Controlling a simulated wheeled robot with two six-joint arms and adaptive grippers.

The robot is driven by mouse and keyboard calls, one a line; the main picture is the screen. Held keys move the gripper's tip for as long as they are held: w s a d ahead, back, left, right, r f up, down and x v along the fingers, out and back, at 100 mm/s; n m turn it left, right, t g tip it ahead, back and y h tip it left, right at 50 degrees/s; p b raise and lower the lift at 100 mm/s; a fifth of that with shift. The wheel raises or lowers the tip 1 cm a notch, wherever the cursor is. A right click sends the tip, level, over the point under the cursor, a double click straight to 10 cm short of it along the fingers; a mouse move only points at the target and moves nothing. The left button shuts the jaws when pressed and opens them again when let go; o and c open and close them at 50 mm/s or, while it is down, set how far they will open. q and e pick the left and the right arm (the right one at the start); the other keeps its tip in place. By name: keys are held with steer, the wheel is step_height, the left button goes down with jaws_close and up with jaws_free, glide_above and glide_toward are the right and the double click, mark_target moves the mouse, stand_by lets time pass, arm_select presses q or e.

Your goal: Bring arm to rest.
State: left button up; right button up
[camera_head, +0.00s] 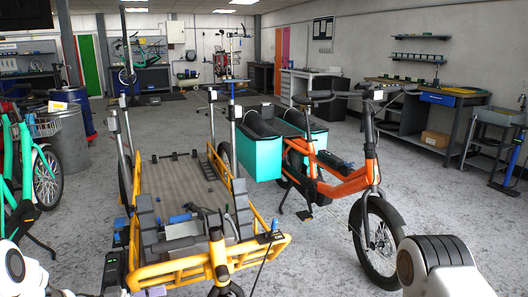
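Part of my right arm (440,268), white with a dark ridged cover, shows at the bottom right edge, in front of the orange bike's front wheel in the picture. A small white piece of my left arm (14,268) shows at the bottom left corner. Neither gripper can be seen; both lie outside the picture, so their fingers and anything in them are hidden.
A yellow cargo bike (250,252) with a long flat bed stands centre left, close ahead. An orange bike (345,184) with teal bags (260,158) stands right of it. Green bikes (24,165) and a grey barrel (68,140) stand left. A workbench (425,98) lines the right wall.

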arm_select(q)
steer(key=s+d+f+n+t+y, duration=0.35)
steer(key=d+f+n, duration=0.25)
steer(key=d, duration=0.5)
steer(key=s+a+f+n+g+y, duration=0.2)
steer(key=s+f+n+g+y, duration=0.25)
steer(key=s+f+y, duration=0.75)
steer(key=s+a+g+y, duration=0.15)
steer(key=s+a, duration=0.25)
steer(key=s, duration=0.6)
steer(key=s+a+g, duration=0.3)
steer(key=s, duration=0.7)
step_height(320, 180, up, 14)
steer(key=w+p, duration=0.1)
steer(key=p, duration=1.3)
steer(key=shift+f+n+p, duration=0.25)
steer(key=shift+n+p, duration=0.15)
steer(key=shift+n, duration=0.05)
